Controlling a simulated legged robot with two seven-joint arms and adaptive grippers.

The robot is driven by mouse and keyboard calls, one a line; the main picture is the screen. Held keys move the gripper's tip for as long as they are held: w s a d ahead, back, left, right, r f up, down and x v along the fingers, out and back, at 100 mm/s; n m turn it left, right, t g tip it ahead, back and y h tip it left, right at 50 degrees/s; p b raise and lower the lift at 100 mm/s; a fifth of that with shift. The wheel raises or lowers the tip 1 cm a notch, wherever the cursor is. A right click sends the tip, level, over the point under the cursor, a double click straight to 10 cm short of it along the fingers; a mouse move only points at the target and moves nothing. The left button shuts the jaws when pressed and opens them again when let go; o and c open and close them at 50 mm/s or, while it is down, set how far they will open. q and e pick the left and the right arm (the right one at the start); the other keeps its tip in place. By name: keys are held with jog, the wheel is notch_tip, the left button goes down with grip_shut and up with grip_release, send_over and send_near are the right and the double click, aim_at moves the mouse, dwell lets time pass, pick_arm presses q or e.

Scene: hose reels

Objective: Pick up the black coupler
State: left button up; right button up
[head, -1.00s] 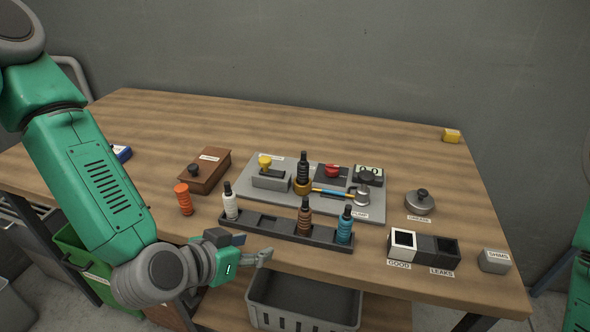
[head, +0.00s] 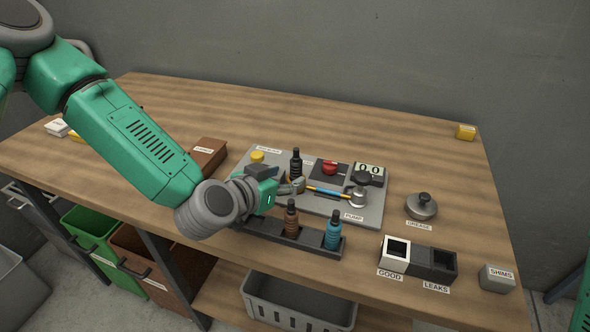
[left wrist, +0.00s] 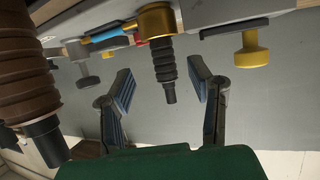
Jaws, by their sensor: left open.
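The black coupler (head: 296,162) stands upright in a brass socket on the grey pump plate (head: 370,215) in the head view. In the left wrist view the black coupler (left wrist: 165,66) is in the middle, pointing down in the picture from the brass socket (left wrist: 156,22). My left gripper (head: 292,184) is just in front of it, low by the socket. In the left wrist view my left gripper (left wrist: 163,84) is open, with one finger on each side of the coupler and gaps on both sides. My right gripper is out of view.
A dark rack holds a brown coupler (head: 291,218) and a blue coupler (head: 333,231) close below my left arm. A yellow knob (head: 257,157), a red knob (head: 330,167) and a gauge box (head: 369,173) stand nearby. The table's right rear is largely clear.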

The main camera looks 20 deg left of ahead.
aim_at(293, 173)
pick_arm(q)
jog(key=shift+w+d+f, duration=0.15)
jog(key=shift+w+d, duration=0.4)
jog(key=w, duration=0.1)
jog(key=w+f, duration=0.2)
jog(key=w, duration=0.1)
jog(key=shift+a+f, duration=0.1)
jog(key=shift+a, duration=0.3)
jog(key=shift+d, duration=0.6)
grip_shut()
jog(key=shift+a, duration=0.1)
